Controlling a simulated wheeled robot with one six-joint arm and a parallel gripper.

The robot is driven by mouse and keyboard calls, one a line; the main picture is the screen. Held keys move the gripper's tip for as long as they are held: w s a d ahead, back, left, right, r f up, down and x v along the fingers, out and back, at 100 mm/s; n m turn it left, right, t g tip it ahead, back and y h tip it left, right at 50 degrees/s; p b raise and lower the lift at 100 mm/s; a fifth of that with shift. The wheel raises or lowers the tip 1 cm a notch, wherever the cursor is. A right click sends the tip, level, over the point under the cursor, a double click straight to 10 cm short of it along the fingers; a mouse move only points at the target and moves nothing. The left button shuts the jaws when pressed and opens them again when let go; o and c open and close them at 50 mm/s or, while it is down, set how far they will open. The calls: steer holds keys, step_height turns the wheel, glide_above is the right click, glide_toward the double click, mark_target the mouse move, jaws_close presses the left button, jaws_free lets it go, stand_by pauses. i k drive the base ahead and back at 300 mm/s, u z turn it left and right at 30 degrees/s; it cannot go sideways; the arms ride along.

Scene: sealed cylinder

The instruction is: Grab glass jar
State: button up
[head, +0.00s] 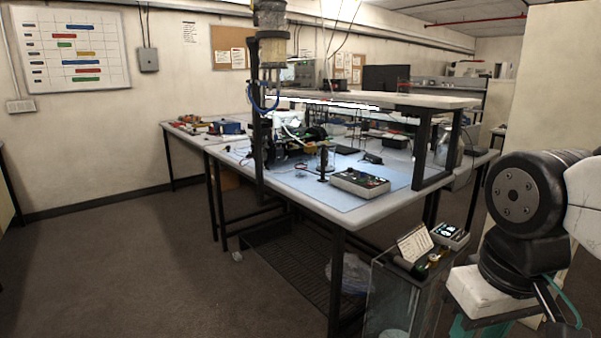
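I cannot make out a glass jar with certainty. Part of my arm (514,197) fills the right side, with a dark round joint and a white link. My gripper is not in this view.
A control box (359,182) with knobs lies on the bench's near corner. A raised shelf (390,100) on black legs stands over the bench. A small panel (415,243) and a device (450,235) sit above the clear container. The floor (130,265) at left is open.

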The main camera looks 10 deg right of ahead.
mark_target(302, 164)
steer(key=u, duration=0.45)
steer(key=k, duration=1.1)
steer(key=u, duration=0.75)
steer(key=i, duration=1.75)
steer(key=z, duration=0.3)
steer(key=i, duration=1.45)
steer(key=z, duration=1.5)
steer(key=i, duration=0.85)
steer(key=z, duration=1.25)
steer(key=i, duration=0.55)
